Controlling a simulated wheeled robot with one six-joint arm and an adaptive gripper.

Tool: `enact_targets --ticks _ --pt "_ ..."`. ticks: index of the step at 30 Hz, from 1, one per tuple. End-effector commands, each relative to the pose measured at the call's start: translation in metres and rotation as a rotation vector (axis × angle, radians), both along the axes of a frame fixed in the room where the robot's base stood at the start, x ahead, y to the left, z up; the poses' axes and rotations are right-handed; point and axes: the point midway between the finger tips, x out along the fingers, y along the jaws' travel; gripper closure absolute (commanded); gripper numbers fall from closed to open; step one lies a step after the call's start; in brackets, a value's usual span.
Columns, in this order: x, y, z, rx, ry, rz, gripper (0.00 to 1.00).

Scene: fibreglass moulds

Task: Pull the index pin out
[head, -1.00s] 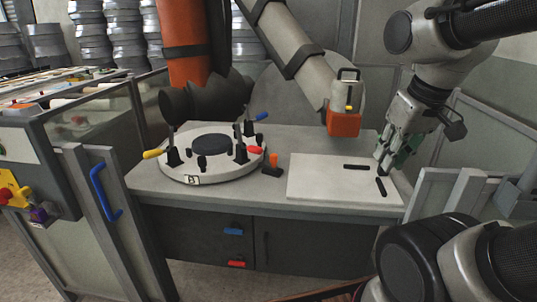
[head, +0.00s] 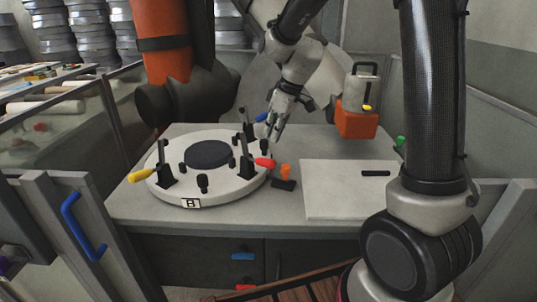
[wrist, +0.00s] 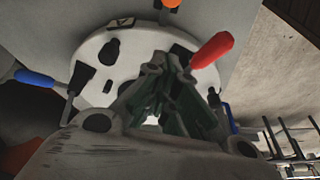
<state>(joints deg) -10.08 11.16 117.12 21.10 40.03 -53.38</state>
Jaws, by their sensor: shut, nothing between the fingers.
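A round white fixture disc (head: 225,196) lies on the bench with toggle clamps and upright black knobs. It fills the middle of the wrist view (wrist: 85,55). An orange-topped pin (head: 285,172) stands in a small black block (head: 284,185) beside the disc's right edge; this looks like the index pin. My gripper (head: 275,130) is shut and empty above the bench at the disc's back right, apart from the orange-topped pin. In the wrist view its green-lined fingers (wrist: 172,75) point at the disc, close to a red handle (wrist: 213,49).
Red (head: 264,162), yellow (head: 141,175) and blue (head: 261,117) clamp handles surround the disc. A white board (head: 330,205) with a black bar (head: 376,173) lies right. An orange machine arm (head: 163,60) stands behind the disc.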

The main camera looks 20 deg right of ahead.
Motion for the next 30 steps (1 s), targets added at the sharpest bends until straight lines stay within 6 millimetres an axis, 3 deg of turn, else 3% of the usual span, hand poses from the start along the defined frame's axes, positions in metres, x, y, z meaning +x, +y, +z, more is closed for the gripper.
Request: enact_targets --ticks 6,17,23,30 --pt "0.002 0.000 0.000 -0.018 -0.036 0.087 1.00" --pt "0.002 0.000 -0.003 -0.018 -0.034 0.088 1.00" --pt "0.006 0.007 -0.029 -0.019 -0.030 0.088 1.00" --pt "0.016 0.021 -0.079 -0.020 -0.029 0.087 1.00"
